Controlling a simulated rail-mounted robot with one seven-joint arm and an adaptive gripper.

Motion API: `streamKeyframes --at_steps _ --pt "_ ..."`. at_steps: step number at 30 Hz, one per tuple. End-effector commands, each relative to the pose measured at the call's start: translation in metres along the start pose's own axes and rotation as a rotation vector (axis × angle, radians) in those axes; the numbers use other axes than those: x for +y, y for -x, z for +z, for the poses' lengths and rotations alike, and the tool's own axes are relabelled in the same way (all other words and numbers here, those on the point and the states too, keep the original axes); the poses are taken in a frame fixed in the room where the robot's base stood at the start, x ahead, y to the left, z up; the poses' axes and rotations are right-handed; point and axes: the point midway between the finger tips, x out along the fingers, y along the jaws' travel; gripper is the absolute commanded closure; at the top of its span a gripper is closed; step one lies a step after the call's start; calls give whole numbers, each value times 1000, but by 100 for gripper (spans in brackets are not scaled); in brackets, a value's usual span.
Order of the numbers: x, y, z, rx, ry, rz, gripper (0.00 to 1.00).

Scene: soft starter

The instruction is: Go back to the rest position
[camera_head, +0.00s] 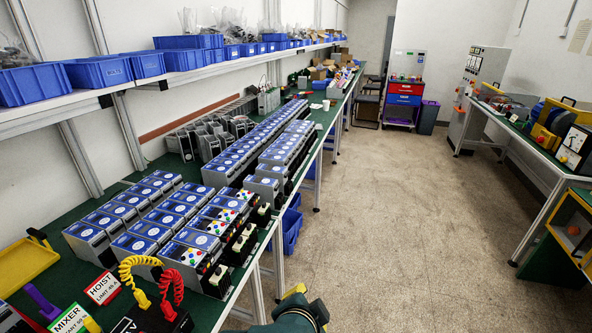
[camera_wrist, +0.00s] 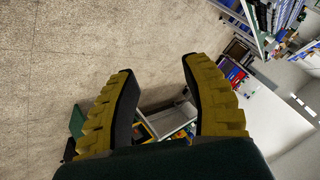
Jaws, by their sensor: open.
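My gripper (camera_wrist: 158,100) shows in the wrist view with its two yellow, black-padded fingers spread wide apart. Nothing is between them but the far floor and furniture behind. In the head view, a yellow part at my gripper (camera_head: 296,291) and a dark green section of my arm show at the bottom middle, beside the right edge of the long green bench (camera_head: 240,277). The fingertips are hard to make out there. The gripper is over the floor and apart from the units on the bench.
Rows of grey-blue soft starter units (camera_head: 205,215) fill the bench. HOIST (camera_head: 103,288) and MIXER (camera_head: 69,320) signs stand at its near end. A shelf with blue bins (camera_head: 32,84) runs above. The aisle floor (camera_head: 390,200) is clear; another bench (camera_head: 520,142) stands right.

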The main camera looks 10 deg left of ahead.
Motion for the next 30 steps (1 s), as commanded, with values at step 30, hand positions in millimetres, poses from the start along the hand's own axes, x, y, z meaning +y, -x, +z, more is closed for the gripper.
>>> streamKeyframes --at_steps 30 --pt "-120 417 -250 1048 751 -559 52"
